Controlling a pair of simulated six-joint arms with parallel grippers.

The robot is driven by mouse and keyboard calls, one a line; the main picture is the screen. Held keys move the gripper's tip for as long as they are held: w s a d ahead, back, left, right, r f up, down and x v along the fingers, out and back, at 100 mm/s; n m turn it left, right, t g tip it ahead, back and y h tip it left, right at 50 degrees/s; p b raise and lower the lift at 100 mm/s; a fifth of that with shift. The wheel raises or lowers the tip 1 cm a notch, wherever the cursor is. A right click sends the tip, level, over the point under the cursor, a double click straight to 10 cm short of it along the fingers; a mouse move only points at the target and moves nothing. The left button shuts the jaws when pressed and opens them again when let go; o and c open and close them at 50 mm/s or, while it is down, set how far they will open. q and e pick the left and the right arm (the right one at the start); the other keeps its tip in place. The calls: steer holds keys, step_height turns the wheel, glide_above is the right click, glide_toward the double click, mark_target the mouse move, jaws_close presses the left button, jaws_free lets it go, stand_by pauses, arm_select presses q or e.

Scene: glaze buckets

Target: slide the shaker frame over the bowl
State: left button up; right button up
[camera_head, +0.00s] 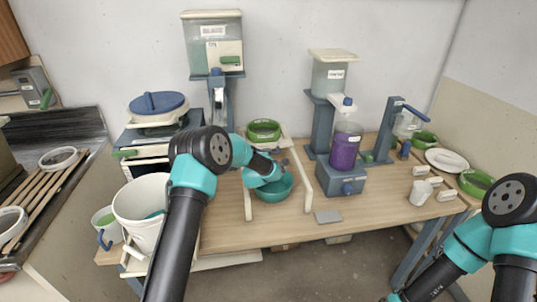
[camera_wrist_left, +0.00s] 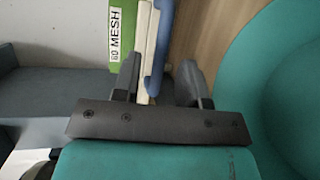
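The teal bowl (camera_head: 276,197) sits on the wooden table, and part of it fills the right of the left wrist view (camera_wrist_left: 285,85). The cream shaker frame (camera_head: 302,178) has rails on both sides of the bowl and a green ring at its back. My left gripper (camera_head: 281,160) is above the bowl's back side, partly hidden by its own wrist. In the left wrist view, its two fingers (camera_wrist_left: 157,88) are apart, with a cream bar and a blue strip between them; a gap shows beside the blue strip. My right gripper is out of view.
A purple-filled jar (camera_head: 345,150) on a blue stand is right of the frame. A white bucket (camera_head: 140,205) stands at left. A white plate (camera_head: 447,160), white cups and green rings are at far right. A small grey slab (camera_head: 328,217) lies at the front edge.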

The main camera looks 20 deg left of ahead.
arm_select(q)
steer(key=shift+w+f, duration=0.2)
steer(key=shift+w, duration=0.7)
steer(key=shift+w+f, duration=0.15)
steer(key=shift+w, duration=0.75)
steer(key=shift+c, duration=0.5)
jaws_close()
